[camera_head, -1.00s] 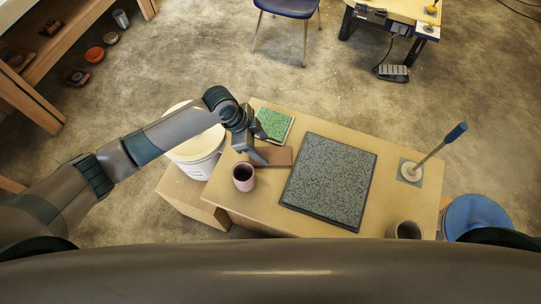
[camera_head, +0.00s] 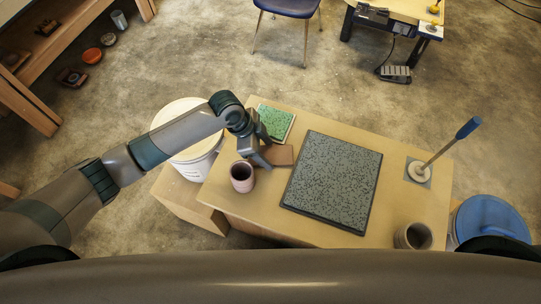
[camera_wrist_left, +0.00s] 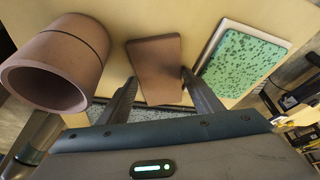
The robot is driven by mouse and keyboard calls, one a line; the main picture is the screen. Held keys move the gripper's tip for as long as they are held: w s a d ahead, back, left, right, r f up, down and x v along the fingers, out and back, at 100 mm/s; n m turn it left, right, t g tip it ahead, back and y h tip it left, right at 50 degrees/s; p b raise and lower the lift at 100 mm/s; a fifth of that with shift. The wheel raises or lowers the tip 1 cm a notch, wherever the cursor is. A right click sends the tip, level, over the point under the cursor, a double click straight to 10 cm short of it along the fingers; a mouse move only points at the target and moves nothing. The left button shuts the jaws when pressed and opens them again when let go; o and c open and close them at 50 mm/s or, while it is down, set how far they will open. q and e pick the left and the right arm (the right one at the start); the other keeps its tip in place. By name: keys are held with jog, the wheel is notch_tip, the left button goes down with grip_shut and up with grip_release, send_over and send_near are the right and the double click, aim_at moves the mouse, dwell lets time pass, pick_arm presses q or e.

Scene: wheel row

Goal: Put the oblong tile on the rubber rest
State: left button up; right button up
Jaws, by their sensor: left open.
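The oblong tile is a flat brown piece (camera_head: 281,155) lying on the tan table, also seen in the left wrist view (camera_wrist_left: 157,62). My left gripper (camera_head: 264,163) is open at the tile's left end in the head view. In the left wrist view its fingertips (camera_wrist_left: 158,79) are spread with the tile's near part between them; contact cannot be told. A large dark grey speckled slab (camera_head: 333,182), right of the tile, and a green speckled pad with a pale rim (camera_head: 275,122), behind it, both lie flat and bare; which is the rubber rest is unclear. My right gripper is out of view.
A mauve cup (camera_head: 242,177) stands close to my left gripper, near the table's left edge (camera_head: 213,197). A grey-brown cup (camera_head: 413,237) and a blue-tipped rod on a square base (camera_head: 419,171) stand at right. A white bucket (camera_head: 190,155) is left, a blue-lidded one (camera_head: 490,217) right.

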aim_at(269, 157)
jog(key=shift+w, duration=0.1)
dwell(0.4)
pick_arm(q)
jog(key=c, duration=1)
jog(key=shift+r, duration=0.1)
